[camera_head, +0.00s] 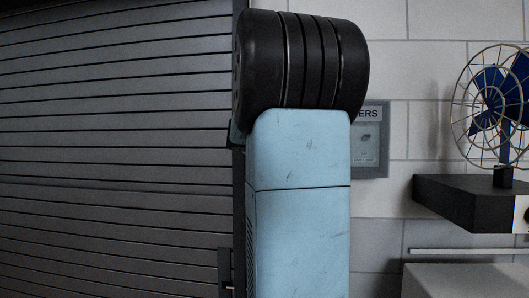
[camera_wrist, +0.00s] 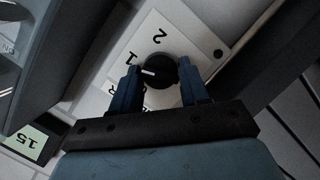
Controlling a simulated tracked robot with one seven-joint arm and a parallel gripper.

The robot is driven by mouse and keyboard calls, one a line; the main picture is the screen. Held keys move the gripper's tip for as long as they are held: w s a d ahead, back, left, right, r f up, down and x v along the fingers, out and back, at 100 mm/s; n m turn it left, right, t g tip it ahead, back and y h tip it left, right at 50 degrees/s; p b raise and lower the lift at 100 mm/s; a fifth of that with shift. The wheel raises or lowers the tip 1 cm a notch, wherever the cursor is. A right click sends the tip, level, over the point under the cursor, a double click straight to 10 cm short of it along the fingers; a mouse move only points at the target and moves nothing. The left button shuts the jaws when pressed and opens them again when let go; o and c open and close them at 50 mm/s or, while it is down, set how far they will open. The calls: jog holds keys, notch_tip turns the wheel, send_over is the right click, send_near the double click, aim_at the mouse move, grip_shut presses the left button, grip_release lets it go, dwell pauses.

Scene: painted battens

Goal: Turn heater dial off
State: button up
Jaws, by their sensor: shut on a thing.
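In the wrist view, the heater dial (camera_wrist: 165,62) is a round black knob with a white pointer mark, set on a pale plate (camera_wrist: 188,30). The plate shows a 2 above the dial and a 1 to its upper left. The mark points left in the picture, close to the 1. Other lettering lower left is partly hidden by a finger. My gripper (camera_wrist: 158,70) is shut on the dial, with one blue finger on each side. In the head view my arm hides the dial and the gripper.
In the head view, a grey panel (camera_head: 370,163) with a sign ending in "ERS" is partly behind my arm. A caged blue fan (camera_head: 490,100) stands on a black shelf (camera_head: 460,205) at right. A dark slatted shutter (camera_head: 110,150) fills the left.

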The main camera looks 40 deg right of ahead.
jog(key=n+h, duration=0.1)
jog(key=n, duration=0.3)
jog(key=n+h, duration=0.1)
jog(key=n, duration=0.3)
jog(key=f+n+h, duration=0.1)
jog(key=n+h, duration=0.1)
jog(key=n, duration=0.1)
jog(key=shift+w+a+n, duration=0.15)
jog(key=shift+w+n, duration=0.05)
jog(key=shift+n, duration=0.2)
dwell(0.6)
jog(key=o, duration=0.8)
jog(key=shift+c, duration=0.2)
jog(key=shift+o, duration=1.3)
jog(key=shift+r, duration=0.1)
jog(key=v, duration=1.3)
jog(key=shift+a+f, duration=0.25)
jog(key=shift+a, duration=0.15)
